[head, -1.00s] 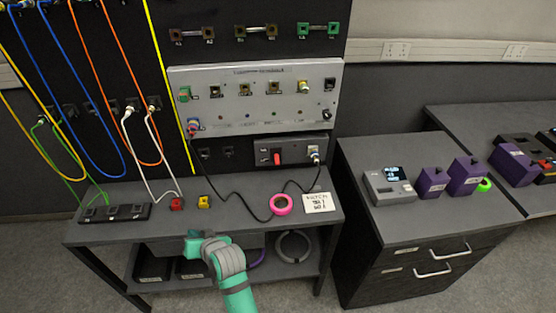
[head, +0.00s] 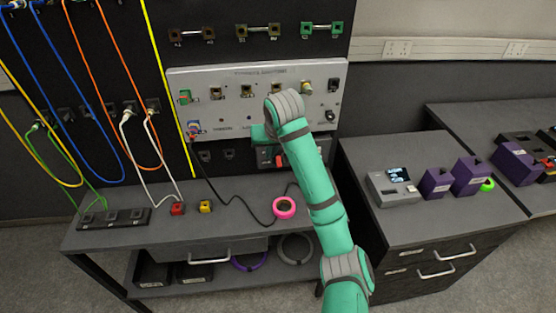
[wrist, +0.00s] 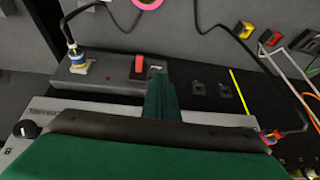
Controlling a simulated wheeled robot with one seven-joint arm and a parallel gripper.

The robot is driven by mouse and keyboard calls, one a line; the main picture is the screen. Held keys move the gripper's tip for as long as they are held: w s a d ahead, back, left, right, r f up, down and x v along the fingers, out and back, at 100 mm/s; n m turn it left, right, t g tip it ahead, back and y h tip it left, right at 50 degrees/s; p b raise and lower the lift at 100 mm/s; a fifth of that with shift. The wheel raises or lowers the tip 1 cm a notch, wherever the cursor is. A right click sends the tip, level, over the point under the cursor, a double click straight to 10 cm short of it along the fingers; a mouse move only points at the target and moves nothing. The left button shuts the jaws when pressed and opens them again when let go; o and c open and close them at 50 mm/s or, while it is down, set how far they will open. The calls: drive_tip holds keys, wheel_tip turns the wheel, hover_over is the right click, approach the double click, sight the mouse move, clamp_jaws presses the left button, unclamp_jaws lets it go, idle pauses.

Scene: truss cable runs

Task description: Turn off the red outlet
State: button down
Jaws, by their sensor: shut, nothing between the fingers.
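The red switch (head: 280,160) is on the grey outlet box at the bottom of the back panel, partly behind my arm in the head view. In the wrist view the red switch (wrist: 138,67) shows clearly on the outlet box (wrist: 107,82), with a corded plug (wrist: 78,66) at the box's left end. My gripper (head: 262,134) is in front of the panel just above the switch in the head view. In the wrist view my gripper (wrist: 162,92) is shut and empty, its tip close beside the switch. I cannot tell whether they touch.
The white panel (head: 220,75) with knobs and sockets is right behind my gripper. A black cable (head: 235,205) loops over the bench near a pink ring (head: 284,207). A red block (head: 177,209) and a yellow block (head: 205,207) stand on the bench. Cables hang at left.

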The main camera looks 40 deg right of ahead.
sight(279, 164)
drive_tip(key=s+d+r+g, duration=0.1)
drive_tip(key=s+d+r, duration=0.1)
drive_tip(key=d+r, duration=0.1)
drive_tip(key=shift+h, duration=0.3)
drive_tip(key=x, duration=1.4)
drive_tip(key=shift+s, duration=0.2)
